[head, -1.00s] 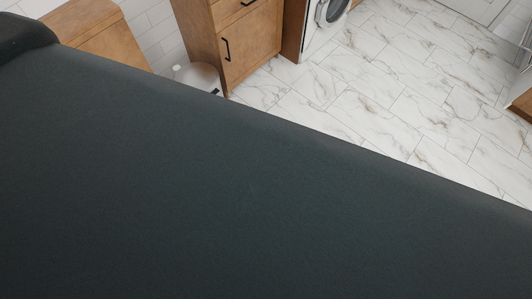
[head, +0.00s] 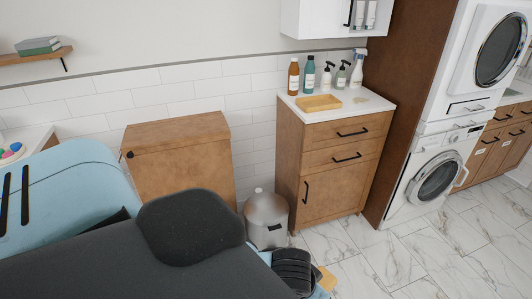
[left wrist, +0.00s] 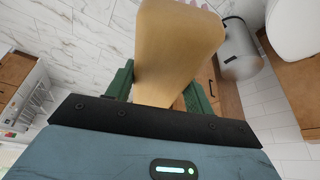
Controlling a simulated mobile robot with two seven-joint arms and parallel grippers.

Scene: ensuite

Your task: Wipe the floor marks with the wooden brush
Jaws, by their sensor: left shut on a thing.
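My left gripper (left wrist: 158,88) is shut on the wooden brush (left wrist: 178,45), which stands out between its green fingers in the left wrist view. A bit of pinkish bristle shows at the brush's far end, at the top edge. In the head view only a small tan piece of the brush (head: 327,279) shows at the bottom, beside my dark left arm; the gripper's fingers are hidden there. My right gripper is in neither view. I cannot make out any floor marks apart from the marble veining on the tiles (head: 370,270).
A metal bin (head: 266,218) stands between a wooden cabinet (head: 182,160) and a drawer unit (head: 335,165). Bottles (head: 309,75) and a tan tray (head: 318,104) are on the unit. A washing machine (head: 432,180) stands to the right. Marble floor is open at the lower right.

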